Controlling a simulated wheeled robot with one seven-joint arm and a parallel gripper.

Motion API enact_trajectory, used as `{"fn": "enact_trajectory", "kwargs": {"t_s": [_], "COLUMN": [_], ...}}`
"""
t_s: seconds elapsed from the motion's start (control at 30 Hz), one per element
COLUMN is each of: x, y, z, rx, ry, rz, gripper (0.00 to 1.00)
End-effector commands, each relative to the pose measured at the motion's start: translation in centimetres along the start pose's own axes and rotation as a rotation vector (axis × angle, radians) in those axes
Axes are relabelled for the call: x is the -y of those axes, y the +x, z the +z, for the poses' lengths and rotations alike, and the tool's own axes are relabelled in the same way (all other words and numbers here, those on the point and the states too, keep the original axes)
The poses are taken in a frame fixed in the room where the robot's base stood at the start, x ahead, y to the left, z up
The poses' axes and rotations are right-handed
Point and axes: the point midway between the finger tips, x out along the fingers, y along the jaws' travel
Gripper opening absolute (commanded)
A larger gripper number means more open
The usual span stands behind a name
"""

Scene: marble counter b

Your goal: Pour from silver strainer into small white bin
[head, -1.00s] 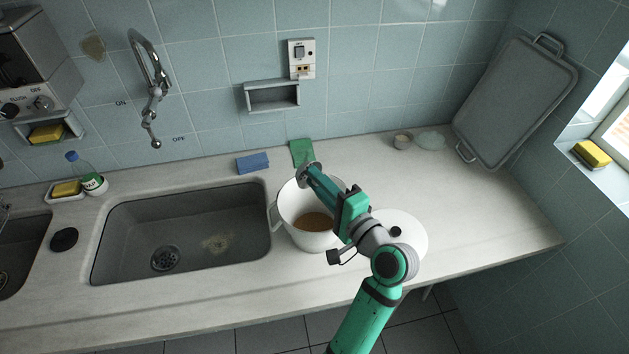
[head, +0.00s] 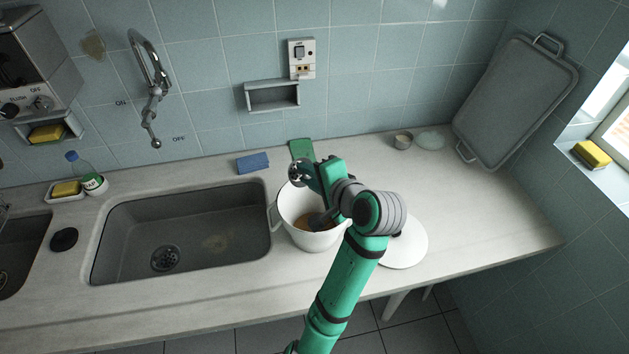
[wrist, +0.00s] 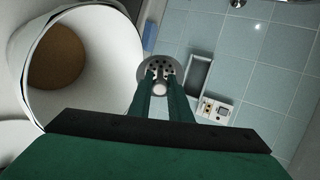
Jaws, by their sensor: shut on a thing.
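The white bin (head: 286,208) stands on the counter right of the sink, with brown contents (head: 303,222) in its bottom. It also shows large at the left of the wrist view (wrist: 98,70). My gripper (wrist: 160,85) is shut on the silver strainer (wrist: 148,66), a small round metal piece with dark holes. In the head view the strainer (head: 298,171) is tilted at the bin's far rim, partly over the opening. My arm hides the bin's right side. I cannot tell whether anything is in the strainer.
A white round plate or lid (head: 405,243) lies right of the bin. A blue sponge (head: 253,162) and a green cloth (head: 301,150) lie behind it. The sink (head: 180,230) is at left.

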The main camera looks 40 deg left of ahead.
Motion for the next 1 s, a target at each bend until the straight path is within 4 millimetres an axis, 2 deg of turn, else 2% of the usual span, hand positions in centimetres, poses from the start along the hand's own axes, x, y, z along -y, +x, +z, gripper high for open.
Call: {"fn": "enact_trajectory", "kwargs": {"t_s": [0.27,0.57,1.0], "x": [0.1,0.3,0.3], "y": [0.2,1.1,1.3], "z": [0.0,0.0,0.1], "rx": [-0.004,-0.02,-0.021], "ry": [-0.006,-0.024,-0.025], "rz": [0.048,0.231,0.285], "gripper": [0.0,0.0,0.0]}}
